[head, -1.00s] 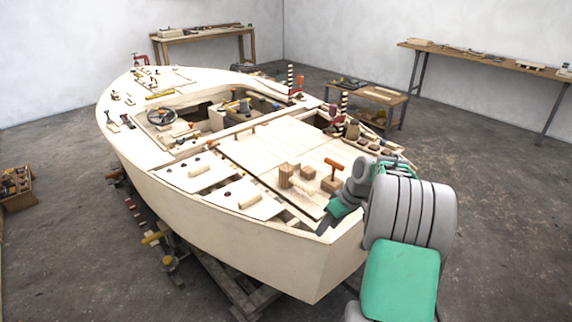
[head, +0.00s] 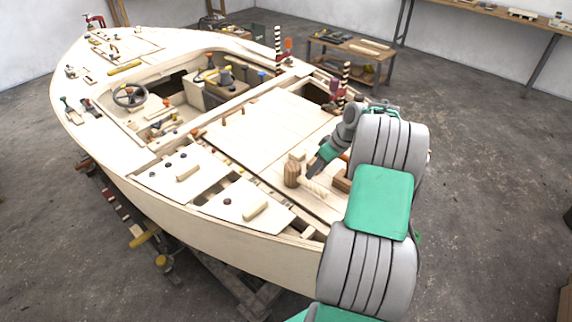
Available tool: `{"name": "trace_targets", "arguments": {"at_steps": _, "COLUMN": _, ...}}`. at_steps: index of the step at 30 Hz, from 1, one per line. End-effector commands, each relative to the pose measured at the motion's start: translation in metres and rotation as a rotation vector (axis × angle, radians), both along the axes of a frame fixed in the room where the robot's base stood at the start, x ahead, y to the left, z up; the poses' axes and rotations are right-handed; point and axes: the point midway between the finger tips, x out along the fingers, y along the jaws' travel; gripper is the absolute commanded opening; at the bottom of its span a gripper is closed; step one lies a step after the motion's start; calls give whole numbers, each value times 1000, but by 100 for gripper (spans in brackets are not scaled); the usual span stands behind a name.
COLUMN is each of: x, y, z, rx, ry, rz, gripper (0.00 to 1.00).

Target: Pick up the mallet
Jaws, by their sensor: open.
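The mallet (head: 291,174) lies on the pale plywood deck near the right rear of the hull. It has a brown wooden head and a pale handle (head: 313,188) pointing to the lower right. My gripper (head: 312,169), dark-tipped with green behind, reaches down from the right close beside the mallet, just right of its head and above the handle. It is open, and nothing shows between its fingers. At this size I cannot tell whether a finger touches the mallet. My arm covers the deck to the right.
A brown block (head: 342,181) sits right of the handle, partly behind my arm. A pale block (head: 297,154) shows behind the mallet head. A striped post (head: 344,82) stands farther back. The deck panel (head: 255,135) to the left is mostly clear.

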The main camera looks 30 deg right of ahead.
Motion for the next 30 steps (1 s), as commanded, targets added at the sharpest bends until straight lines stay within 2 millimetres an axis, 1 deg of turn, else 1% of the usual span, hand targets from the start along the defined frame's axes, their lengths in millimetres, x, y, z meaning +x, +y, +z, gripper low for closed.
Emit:
{"name": "trace_targets", "arguments": {"at_steps": 2, "x": 1, "y": 1, "z": -3, "rx": 1, "ry": 1, "rz": 0, "gripper": 51}}
{"name": "trace_targets", "arguments": {"at_steps": 10, "x": 14, "y": 10, "z": -33, "rx": 2, "ry": 2, "rz": -1, "gripper": 51}}
{"name": "trace_targets", "arguments": {"at_steps": 16, "x": 26, "y": 17, "z": -64, "rx": 2, "ry": 2, "rz": -3, "gripper": 51}}
{"name": "trace_targets", "arguments": {"at_steps": 19, "x": 28, "y": 18, "z": -69, "rx": -1, "ry": 0, "rz": -3, "gripper": 51}}
{"name": "trace_targets", "arguments": {"at_steps": 24, "x": 28, "y": 18, "z": -70, "rx": -1, "ry": 0, "rz": -3, "gripper": 50}}
{"name": "trace_targets", "arguments": {"at_steps": 30, "x": 28, "y": 19, "z": -70, "rx": 0, "ry": 0, "rz": -2, "gripper": 33}}
